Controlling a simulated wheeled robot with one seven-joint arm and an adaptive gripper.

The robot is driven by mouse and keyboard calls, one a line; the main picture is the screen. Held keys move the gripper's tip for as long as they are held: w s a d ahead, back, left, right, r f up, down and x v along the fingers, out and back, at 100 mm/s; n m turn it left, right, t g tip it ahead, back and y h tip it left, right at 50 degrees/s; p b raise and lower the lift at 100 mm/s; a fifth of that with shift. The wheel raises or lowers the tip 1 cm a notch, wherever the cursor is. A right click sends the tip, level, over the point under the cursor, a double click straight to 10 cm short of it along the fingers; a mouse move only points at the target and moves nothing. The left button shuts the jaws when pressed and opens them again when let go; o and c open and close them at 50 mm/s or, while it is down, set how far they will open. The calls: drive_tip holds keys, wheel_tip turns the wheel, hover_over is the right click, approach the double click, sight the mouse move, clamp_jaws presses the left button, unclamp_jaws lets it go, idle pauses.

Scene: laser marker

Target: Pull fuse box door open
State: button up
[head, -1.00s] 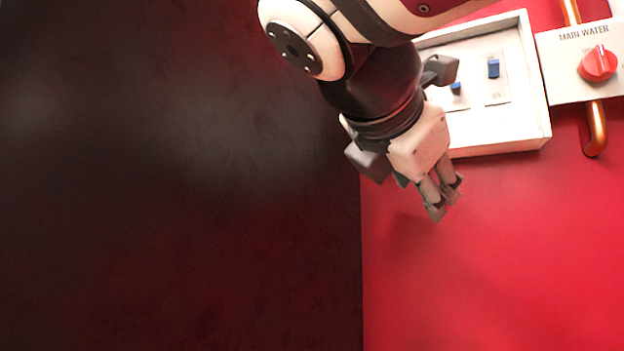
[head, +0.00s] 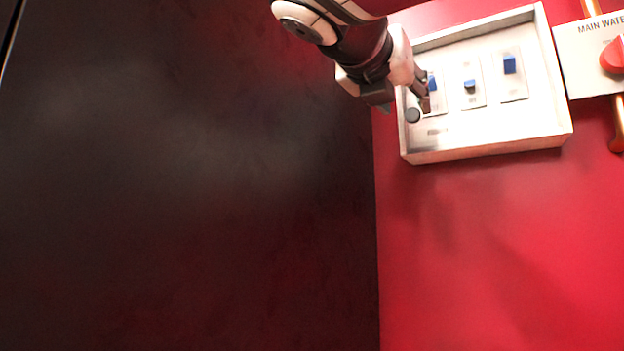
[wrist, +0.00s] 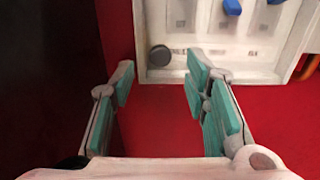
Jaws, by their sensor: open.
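The fuse box (head: 489,154) is a shallow whitish box on the red wall, with blue switches inside, at the upper right of the head view. A round dark grey knob (head: 413,115) shows at its lower left corner; it also appears in the wrist view (wrist: 160,56). I cannot make out a separate door panel; a clear one could cover the front. My gripper (head: 423,98) is at the box's left side, close to the knob. In the wrist view my gripper (wrist: 160,80) is open and empty, with the knob beyond the gap between its fingertips. Contact is not visible.
A main water plate (head: 585,65) with a red valve knob (head: 614,55) and copper pipe stands right of the box. A dark wall or panel (head: 190,200) fills the left. The red wall (head: 500,260) below the box is bare.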

sight(412, 113)
drive_tip(key=shift+x, duration=2.65)
clamp_jaws()
